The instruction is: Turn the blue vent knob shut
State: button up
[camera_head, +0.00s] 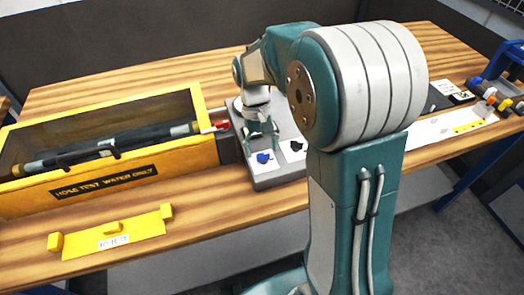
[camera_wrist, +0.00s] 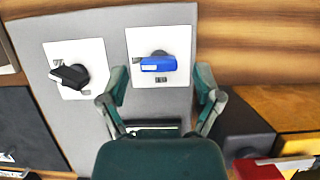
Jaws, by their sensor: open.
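The blue vent knob (camera_head: 264,157) is on a white plate at the front of a grey panel (camera_head: 277,180). In the wrist view the blue knob (camera_wrist: 158,63) lies crosswise, with small label marks above and below it. A black knob (camera_wrist: 70,76) on its own white plate sits to its left, turned at a slant. My gripper (camera_wrist: 163,84) is open, its two fingertips spread to either side below the blue knob, apart from it. In the head view my gripper (camera_head: 262,140) hangs above the panel just behind the blue knob.
A yellow-framed box (camera_head: 185,160) marked for water holds a dark hose, left of the panel. A red handle (camera_head: 215,127) sits between them. A yellow bracket (camera_head: 115,238) lies at the table's front. Colored items and a white sheet (camera_head: 440,127) are at right.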

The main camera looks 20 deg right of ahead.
jog(key=v, duration=1)
jog(key=shift+w+r, duration=0.2)
jog(key=shift+r, duration=0.15)
jog(key=shift+s+r, duration=0.1)
jog(key=s+r+t, duration=0.1)
jog(key=s+t, duration=0.9)
jog(key=s, duration=0.9)
jog(key=shift+r, duration=0.25)
